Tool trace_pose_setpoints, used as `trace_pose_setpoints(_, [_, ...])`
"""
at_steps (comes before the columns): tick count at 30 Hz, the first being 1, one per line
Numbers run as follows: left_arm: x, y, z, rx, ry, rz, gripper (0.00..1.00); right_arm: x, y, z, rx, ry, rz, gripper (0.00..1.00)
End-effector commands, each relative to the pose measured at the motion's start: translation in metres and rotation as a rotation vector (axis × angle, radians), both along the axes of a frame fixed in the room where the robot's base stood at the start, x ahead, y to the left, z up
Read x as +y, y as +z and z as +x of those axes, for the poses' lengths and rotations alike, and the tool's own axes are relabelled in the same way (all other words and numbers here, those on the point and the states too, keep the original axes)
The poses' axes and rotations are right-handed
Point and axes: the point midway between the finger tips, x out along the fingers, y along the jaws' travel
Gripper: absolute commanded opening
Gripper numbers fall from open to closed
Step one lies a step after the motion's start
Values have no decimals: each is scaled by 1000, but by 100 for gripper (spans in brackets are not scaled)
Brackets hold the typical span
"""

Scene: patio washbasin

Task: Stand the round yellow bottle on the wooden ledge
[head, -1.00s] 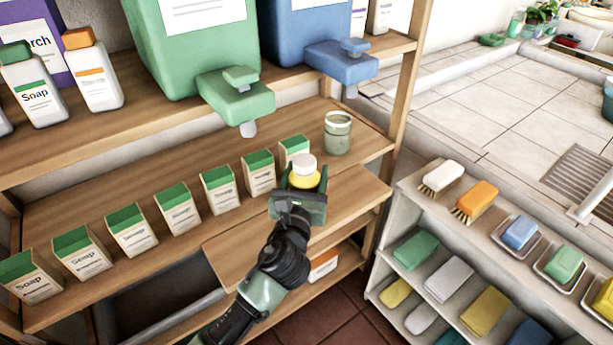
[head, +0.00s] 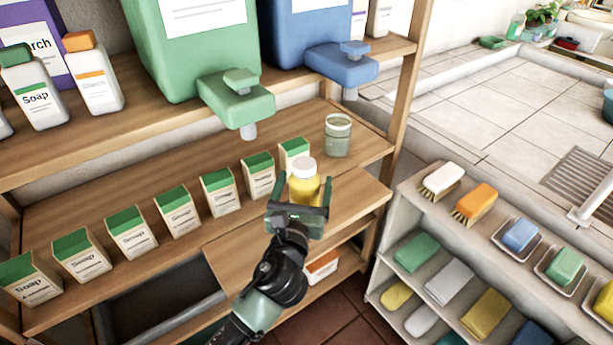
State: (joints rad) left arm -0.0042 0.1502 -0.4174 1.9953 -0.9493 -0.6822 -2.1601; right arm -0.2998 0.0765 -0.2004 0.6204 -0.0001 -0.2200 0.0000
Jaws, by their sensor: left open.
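The round yellow bottle (head: 304,184) with a white cap stands upright on the wooden ledge (head: 235,250), near the back of it. My left gripper (head: 300,200) is open just in front of the bottle, with its fingers pointing toward it, one on each side. The bottle's lower part is partly hidden by the gripper, so I cannot tell whether the fingers touch it. My right gripper is not in view.
A row of soap boxes (head: 177,209) runs along the shelf left of the bottle. A glass jar (head: 337,137) stands behind it. A green dispenser (head: 236,100) and a blue dispenser (head: 341,66) overhang from above. Bare ledge lies to the right.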

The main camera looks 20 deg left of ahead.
Motion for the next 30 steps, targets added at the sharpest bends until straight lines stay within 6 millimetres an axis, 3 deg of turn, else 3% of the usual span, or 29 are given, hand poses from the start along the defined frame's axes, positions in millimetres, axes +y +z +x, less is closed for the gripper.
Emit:
trace_pose_setpoints(6, [-7, -2, -50, 4, -2, 0, 81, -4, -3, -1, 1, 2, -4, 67])
trace_pose_setpoints(12, [-10, -1, -81, 2, -1, -1, 81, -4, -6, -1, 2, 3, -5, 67])
trace_pose_setpoints(18, [-11, 0, -92, 0, 0, 0, 81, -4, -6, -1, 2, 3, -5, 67])
trace_pose_setpoints(30, [-11, 0, -92, 0, 0, 0, 81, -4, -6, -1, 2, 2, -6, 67])
